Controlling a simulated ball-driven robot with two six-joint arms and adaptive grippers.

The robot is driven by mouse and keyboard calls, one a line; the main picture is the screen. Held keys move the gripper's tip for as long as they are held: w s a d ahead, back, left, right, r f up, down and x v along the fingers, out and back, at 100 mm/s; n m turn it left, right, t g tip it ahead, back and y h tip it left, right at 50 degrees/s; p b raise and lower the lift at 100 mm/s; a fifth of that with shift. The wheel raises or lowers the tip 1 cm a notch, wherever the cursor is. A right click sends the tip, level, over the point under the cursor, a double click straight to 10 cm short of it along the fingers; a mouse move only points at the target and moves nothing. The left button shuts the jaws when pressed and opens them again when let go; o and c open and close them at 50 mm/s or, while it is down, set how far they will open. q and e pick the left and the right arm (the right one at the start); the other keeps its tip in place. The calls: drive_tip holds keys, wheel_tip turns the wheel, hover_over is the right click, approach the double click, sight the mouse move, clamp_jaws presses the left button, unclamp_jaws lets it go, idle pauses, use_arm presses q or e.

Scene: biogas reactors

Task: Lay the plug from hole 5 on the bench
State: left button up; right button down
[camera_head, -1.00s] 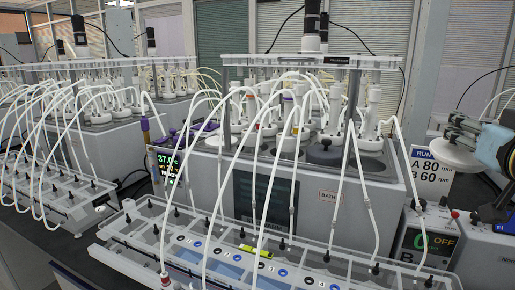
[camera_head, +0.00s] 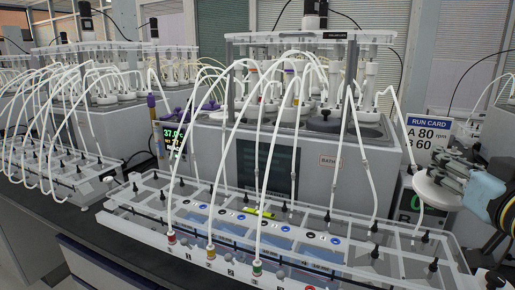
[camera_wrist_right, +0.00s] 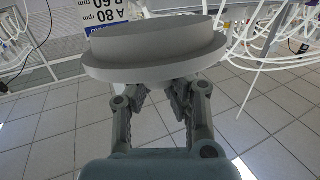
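The plug (camera_head: 438,190), a pale grey, wide-flanged stopper, is in my right gripper (camera_head: 459,178) at the right of the head view. The right wrist view shows the plug (camera_wrist_right: 155,48) large, with the fingers of my right gripper (camera_wrist_right: 160,92) closed against its underside. It hangs in the air to the right of the water bath. A strip of dark bench (camera_head: 78,222) shows at the left front. My left gripper is out of view.
The grey bath (camera_head: 215,150) carries several white-capped bottles with tubes. A clear-lidded rack (camera_head: 150,205) with numbered ports stands before it. A run card (camera_head: 428,135) and a control box (camera_head: 410,203) are near the plug. Tubes arch over the rack.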

drive_tip(key=s+a+f+n+y+b, duration=0.1)
drive_tip(key=a+f+y, duration=0.1)
drive_tip(key=f, duration=0.1)
drive_tip(key=s+a+f+n+y+b, duration=0.1)
drive_tip(key=a+f+y+b, duration=0.1)
drive_tip(key=a+f, duration=0.1)
drive_tip(key=s+a+f+n+y+b, duration=0.1)
drive_tip(key=a+f+n+y+b, duration=0.1)
drive_tip(key=a+f, duration=0.1)
drive_tip(key=shift+f+g, duration=0.1)
drive_tip(key=shift+g, duration=0.3)
drive_tip(key=a+y, duration=0.1)
drive_tip(key=s+a+r+n+g+y+b, duration=0.1)
drive_tip(key=s+a+r+n+y, duration=0.1)
drive_tip(key=a, duration=0.1)
drive_tip(key=shift+r+y+b, duration=0.1)
drive_tip(key=shift+y+b, duration=0.2)
drive_tip(key=shift+y, duration=0.1)
